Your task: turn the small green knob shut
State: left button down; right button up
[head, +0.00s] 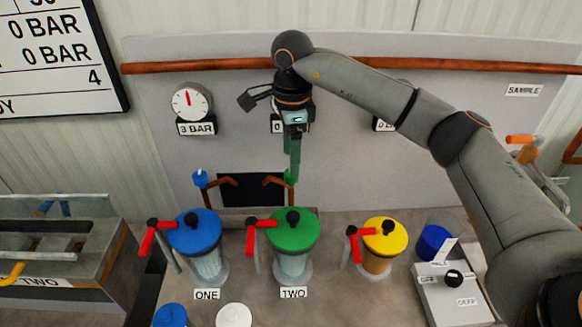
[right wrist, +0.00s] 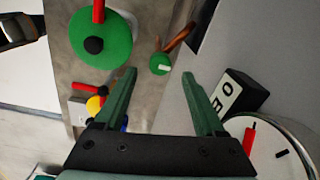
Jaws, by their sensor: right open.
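The small green knob (head: 290,177) sits at the end of a copper pipe, behind the green-lidded pump TWO (head: 292,230). In the right wrist view the small green knob (right wrist: 159,64) is round with a pale pointer mark, beyond and roughly between the fingertips. My right gripper (head: 293,172) points down at it with green fingers; they overlap the knob in the head view. In the right wrist view my right gripper (right wrist: 161,75) is open with nothing between its fingers. I cannot tell the exact gap to the knob. My left gripper is not in view.
A small blue knob (head: 200,178) stands left of the dark panel (head: 245,190). Pump ONE (head: 194,232) has a blue lid, and a yellow-lidded pump (head: 384,238) stands right. Red handles stick out from the lids. A gauge (head: 191,102) reading 3 BAR hangs on the back wall under a copper pipe (head: 200,65).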

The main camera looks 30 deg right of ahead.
notch_tip(320, 180, up, 8)
jog(key=shift+s, duration=0.2)
jog(key=shift+a, duration=0.1)
dwell(0.5)
